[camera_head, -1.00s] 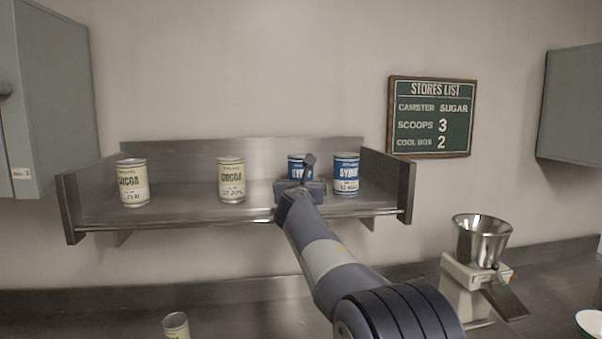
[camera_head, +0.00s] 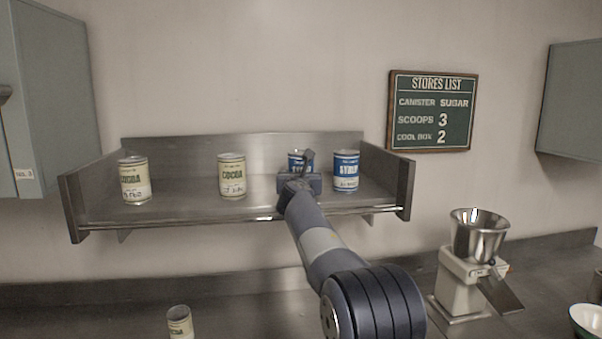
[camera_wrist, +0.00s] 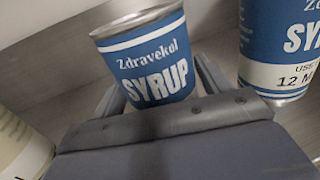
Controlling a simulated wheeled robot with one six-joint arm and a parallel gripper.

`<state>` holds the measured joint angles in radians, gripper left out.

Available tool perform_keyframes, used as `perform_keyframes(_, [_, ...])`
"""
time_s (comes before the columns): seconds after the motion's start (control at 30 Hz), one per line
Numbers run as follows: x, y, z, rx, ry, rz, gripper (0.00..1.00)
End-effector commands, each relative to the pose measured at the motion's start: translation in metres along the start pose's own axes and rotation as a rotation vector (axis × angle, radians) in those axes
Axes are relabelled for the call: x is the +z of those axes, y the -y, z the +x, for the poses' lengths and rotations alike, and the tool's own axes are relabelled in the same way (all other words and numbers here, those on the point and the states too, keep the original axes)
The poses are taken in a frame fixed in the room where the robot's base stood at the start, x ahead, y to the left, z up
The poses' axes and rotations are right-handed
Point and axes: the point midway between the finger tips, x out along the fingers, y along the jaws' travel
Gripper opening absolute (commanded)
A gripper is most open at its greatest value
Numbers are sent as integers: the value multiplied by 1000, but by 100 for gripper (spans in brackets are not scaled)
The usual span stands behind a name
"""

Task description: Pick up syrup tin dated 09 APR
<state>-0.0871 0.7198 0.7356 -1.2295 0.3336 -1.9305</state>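A blue and white syrup tin (camera_head: 295,160) stands upright on the steel shelf (camera_head: 180,205), mostly hidden behind my gripper (camera_head: 301,181) in the head view. In the wrist view this syrup tin (camera_wrist: 152,60) shows its "Zdravekol SYRUP" label between the two fingers of my gripper (camera_wrist: 160,90). Its date is hidden. The fingers are apart on either side of it; no firm grip is visible. A second syrup tin (camera_head: 346,172) stands just to the right, and in the wrist view this right tin (camera_wrist: 285,45) shows a date starting "12 M".
Two cocoa tins, the left one (camera_head: 134,181) and the middle one (camera_head: 232,176), stand on the shelf. Another tin (camera_head: 180,322) is on the counter below. The shelf has upright side walls. A metal hopper machine (camera_head: 470,265) stands at right.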

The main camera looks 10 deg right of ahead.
Motion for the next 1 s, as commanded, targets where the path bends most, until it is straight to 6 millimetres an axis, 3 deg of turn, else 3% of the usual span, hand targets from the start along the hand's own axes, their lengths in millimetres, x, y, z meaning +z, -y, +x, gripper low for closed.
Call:
perform_keyframes(0.6, [0,0,0,0,0,0,22])
perform_keyframes(1.0, [10,1,-4,1,5,3,22])
